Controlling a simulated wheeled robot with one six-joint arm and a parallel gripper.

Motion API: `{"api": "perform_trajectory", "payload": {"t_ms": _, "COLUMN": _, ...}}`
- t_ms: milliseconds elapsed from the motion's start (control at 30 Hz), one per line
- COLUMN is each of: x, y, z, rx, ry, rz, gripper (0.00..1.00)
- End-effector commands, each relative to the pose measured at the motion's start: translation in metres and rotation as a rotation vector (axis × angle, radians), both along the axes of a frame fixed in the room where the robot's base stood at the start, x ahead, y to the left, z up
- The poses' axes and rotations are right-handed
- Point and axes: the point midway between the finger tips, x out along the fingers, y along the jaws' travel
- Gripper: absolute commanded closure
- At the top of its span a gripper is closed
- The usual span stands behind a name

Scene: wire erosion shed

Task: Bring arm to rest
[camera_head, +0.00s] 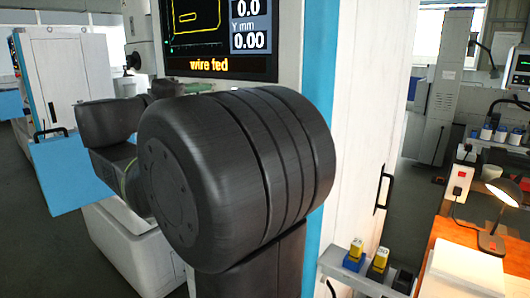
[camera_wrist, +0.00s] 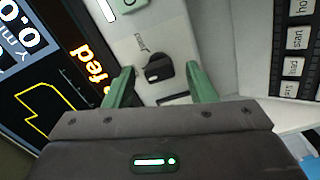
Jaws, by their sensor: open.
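My arm fills the middle of the head view, its thick black joint in front of the white machine. Beyond the fingers is the machine's pale panel with a black rotary knob (camera_wrist: 159,68). I cannot tell how far the fingertips are from the panel.
The machine's screen (camera_head: 218,64) reads "wire fed"; it also shows in the wrist view (camera_wrist: 50,95). A keypad with a "start" key (camera_wrist: 297,38) is at right there. A lit desk lamp (camera_head: 508,193) stands on a wooden bench at right. A blue-and-white machine (camera_head: 78,75) stands at left.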

Motion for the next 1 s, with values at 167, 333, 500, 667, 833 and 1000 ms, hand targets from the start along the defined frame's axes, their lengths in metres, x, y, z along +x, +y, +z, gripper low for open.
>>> {"api": "perform_trajectory", "payload": {"t_ms": 167, "x": -0.0002, "y": 0.0000, "z": -0.0020, "rx": 0.132, "ry": -0.103, "rz": 0.000, "gripper": 0.49}}
{"api": "perform_trajectory", "payload": {"t_ms": 333, "x": -0.0003, "y": 0.0001, "z": -0.0010, "rx": 0.255, "ry": -0.199, "rz": 0.000, "gripper": 0.49}}
{"api": "perform_trajectory", "payload": {"t_ms": 500, "x": -0.0004, "y": 0.0002, "z": -0.0007, "rx": 0.372, "ry": -0.290, "rz": 0.000, "gripper": 0.49}}
{"api": "perform_trajectory", "payload": {"t_ms": 667, "x": -0.0004, "y": 0.0001, "z": 0.0001, "rx": 0.479, "ry": -0.373, "rz": 0.000, "gripper": 0.49}}
{"api": "perform_trajectory", "payload": {"t_ms": 833, "x": -0.0003, "y": 0.0001, "z": 0.0004, "rx": 0.586, "ry": -0.457, "rz": 0.000, "gripper": 0.49}}
{"api": "perform_trajectory", "payload": {"t_ms": 1000, "x": -0.0003, "y": 0.0001, "z": 0.0006, "rx": 0.671, "ry": -0.523, "rz": 0.000, "gripper": 0.49}}
